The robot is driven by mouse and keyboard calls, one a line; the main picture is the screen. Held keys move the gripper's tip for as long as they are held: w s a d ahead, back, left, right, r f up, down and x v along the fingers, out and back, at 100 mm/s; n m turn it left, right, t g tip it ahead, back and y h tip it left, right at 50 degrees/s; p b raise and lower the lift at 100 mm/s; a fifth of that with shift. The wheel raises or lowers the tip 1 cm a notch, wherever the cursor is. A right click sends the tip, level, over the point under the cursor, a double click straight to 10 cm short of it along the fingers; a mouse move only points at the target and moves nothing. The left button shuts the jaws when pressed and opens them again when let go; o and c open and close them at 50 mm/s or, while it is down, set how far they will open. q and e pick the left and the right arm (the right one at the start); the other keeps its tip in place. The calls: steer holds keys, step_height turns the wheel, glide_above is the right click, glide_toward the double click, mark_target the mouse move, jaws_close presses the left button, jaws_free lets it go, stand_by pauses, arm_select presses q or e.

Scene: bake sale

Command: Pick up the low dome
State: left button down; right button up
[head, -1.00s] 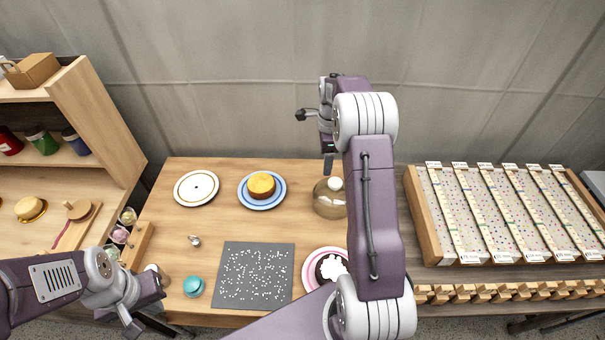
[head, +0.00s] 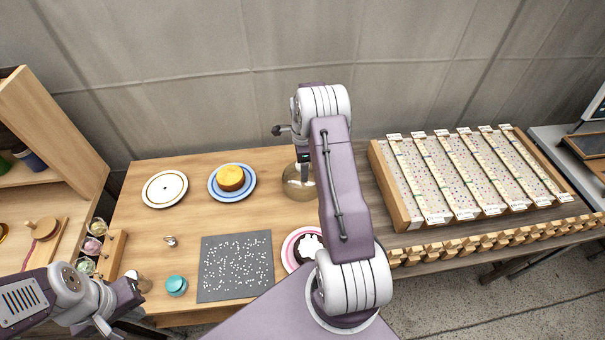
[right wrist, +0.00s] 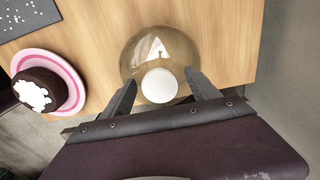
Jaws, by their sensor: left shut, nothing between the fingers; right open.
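The low dome (right wrist: 140,62) is a see-through amber cover with a round white knob (right wrist: 160,86). It stands on the wooden table and also shows at the back right in the head view (head: 294,190), partly hidden by my right arm. My right gripper (right wrist: 163,88) is open above the dome, with one finger on each side of the knob. In the head view my right gripper (head: 303,165) points down over the dome. I cannot tell whether the fingers touch it. My left gripper (head: 128,298) is shut and empty at the front left of the table.
A pink-rimmed plate with a dark cake (right wrist: 40,92) is near the dome. A blue plate with a yellow cake (head: 230,178), a white plate (head: 164,189), a speckled dark mat (head: 236,266) and a teal item (head: 176,286) share the table. A sloped rack (head: 460,175) stands at the right.

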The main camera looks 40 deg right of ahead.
steer(key=shift+f, duration=0.15)
steer(key=shift+c, duration=1)
jaws_close()
steer(key=shift+r, duration=0.4)
steer(key=r, duration=0.4)
steer(key=shift+s+d+b, duration=0.2)
steer(key=shift+s+b, duration=0.1)
steer(key=s+d+r, duration=0.3)
steer(key=s+r, duration=0.3)
steer(key=s, duration=0.4)
steer(key=shift+s+d+r+b, duration=0.15)
steer(key=shift+d+r+b, duration=0.05)
steer(key=shift+d+b, duration=0.2)
